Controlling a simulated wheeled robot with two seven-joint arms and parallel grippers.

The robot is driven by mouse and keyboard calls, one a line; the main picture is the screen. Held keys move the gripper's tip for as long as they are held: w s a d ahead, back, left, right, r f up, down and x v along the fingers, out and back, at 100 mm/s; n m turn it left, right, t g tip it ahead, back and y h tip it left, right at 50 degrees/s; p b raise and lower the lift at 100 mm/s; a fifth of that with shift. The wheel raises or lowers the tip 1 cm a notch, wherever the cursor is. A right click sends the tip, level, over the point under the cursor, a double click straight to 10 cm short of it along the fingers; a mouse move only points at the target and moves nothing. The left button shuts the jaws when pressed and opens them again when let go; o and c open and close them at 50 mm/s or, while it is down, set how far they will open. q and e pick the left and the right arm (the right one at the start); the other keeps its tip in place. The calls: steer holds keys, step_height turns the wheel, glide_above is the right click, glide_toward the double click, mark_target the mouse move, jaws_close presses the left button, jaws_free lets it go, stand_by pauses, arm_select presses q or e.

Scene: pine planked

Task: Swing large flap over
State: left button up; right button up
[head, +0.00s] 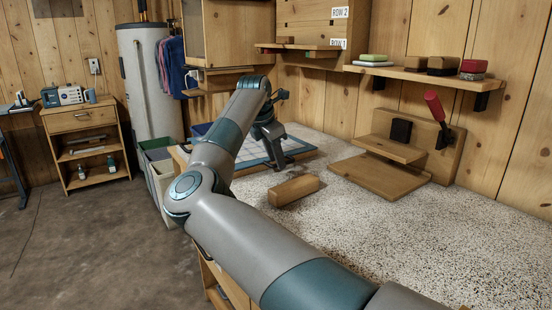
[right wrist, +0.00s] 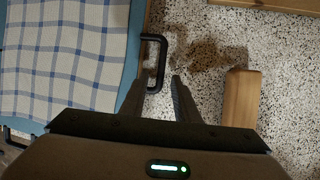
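The large flap is a blue-edged panel with a blue-and-white checked face, lying flat on the speckled counter in the head view (head: 250,153). In the right wrist view the flap (right wrist: 65,55) fills the left side, with a black bar handle (right wrist: 162,62) on its right edge. My right gripper (head: 278,163) is low over the flap in the head view, pointing down. My arm hides part of the flap. My left gripper is out of view.
A wooden block (head: 294,190) lies on the counter close to the right gripper. A wooden stand with a red-handled lever (head: 435,106) is further right. A shelf (head: 420,75) with small blocks runs along the wall. The right part of the counter (head: 440,235) is clear.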

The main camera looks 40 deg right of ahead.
steer(key=shift+d+f, duration=0.1)
steer(key=shift+f, duration=0.1)
jaws_close()
steer(key=shift+r, duration=0.2)
